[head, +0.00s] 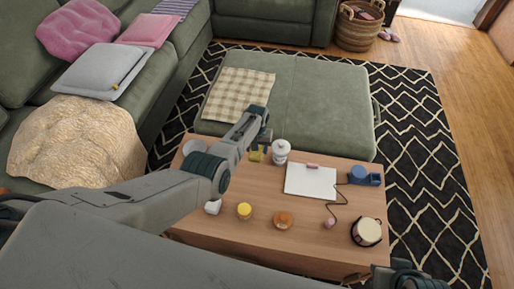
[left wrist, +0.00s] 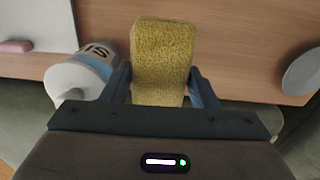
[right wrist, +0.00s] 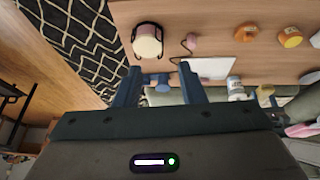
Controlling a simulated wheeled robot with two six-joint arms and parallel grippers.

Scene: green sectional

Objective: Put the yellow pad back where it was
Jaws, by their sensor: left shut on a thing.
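The yellow pad (left wrist: 162,60) is a rough yellow block between the two fingers of my left gripper (left wrist: 162,85), which is shut on it. In the head view, the pad (head: 257,155) shows only in part below my left gripper (head: 262,145), at the far edge of the wooden table (head: 230,225). I cannot tell whether the pad touches the table. My right gripper (right wrist: 160,85) is open and empty, with its fingers apart. In the head view only part of it shows at the bottom right corner.
A white bottle (head: 281,153) stands close beside the pad. A white board (head: 311,181), a blue tape dispenser (head: 364,176), a yellow-lidded jar (head: 244,211), an orange round item (head: 284,220) and a round pinkish container (head: 367,232) are on the table. A green ottoman (head: 320,105) lies beyond.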

